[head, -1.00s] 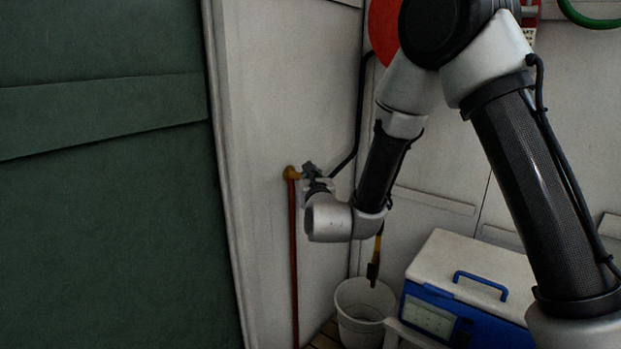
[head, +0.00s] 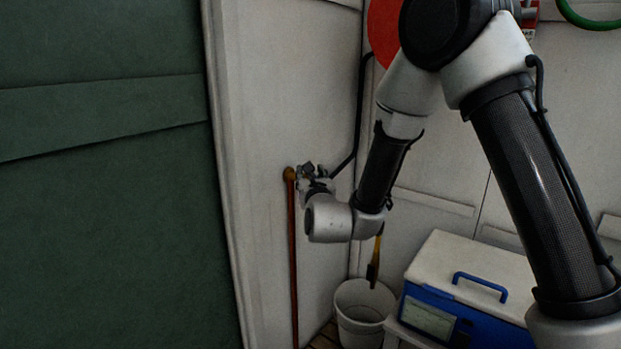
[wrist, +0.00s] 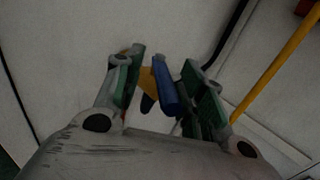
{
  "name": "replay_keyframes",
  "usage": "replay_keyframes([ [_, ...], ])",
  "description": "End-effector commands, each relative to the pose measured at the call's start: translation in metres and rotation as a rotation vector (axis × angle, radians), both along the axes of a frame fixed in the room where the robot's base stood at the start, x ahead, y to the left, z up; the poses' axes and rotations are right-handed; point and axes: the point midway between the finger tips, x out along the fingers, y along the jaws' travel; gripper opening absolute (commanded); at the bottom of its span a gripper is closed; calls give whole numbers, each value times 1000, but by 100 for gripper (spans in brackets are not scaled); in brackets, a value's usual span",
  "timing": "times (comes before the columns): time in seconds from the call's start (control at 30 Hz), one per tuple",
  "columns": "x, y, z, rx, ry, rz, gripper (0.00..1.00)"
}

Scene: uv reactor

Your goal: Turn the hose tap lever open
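The brass hose tap (head: 289,173) is on the pale wall in the head view, with a red-brown hose or pipe (head: 294,265) running down below it. In the wrist view, part of the yellow-brass tap (wrist: 147,80) and its blue lever (wrist: 168,86) lie between the fingers of my gripper. My gripper (wrist: 170,72) is open, with green pads on either side of the lever. The lever is nearer the right finger; I cannot tell whether they touch. A clear gap shows on the left side. In the head view my gripper (head: 308,172) is small and beside the tap.
A white bucket (head: 361,312) stands on the floor below my wrist, near a yellow-handled tool (head: 376,255). A blue and white cool box (head: 465,280) is to the right. A green panel (head: 100,200) fills the left. A black cable or pipe (head: 359,110) runs down the wall.

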Motion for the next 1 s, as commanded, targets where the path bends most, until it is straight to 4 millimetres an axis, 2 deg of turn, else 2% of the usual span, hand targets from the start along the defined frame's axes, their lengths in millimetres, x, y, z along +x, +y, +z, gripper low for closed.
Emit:
replay_keyframes([
  [0.17, -8, 0, -1, -1, 3, 2, 39],
  [0.4, -48, -6, -1, -1, 2, 2, 39],
  [0.6, -71, -9, -1, 0, 1, 1, 39],
  [1.0, -74, -10, -1, 0, 0, 0, 39],
])
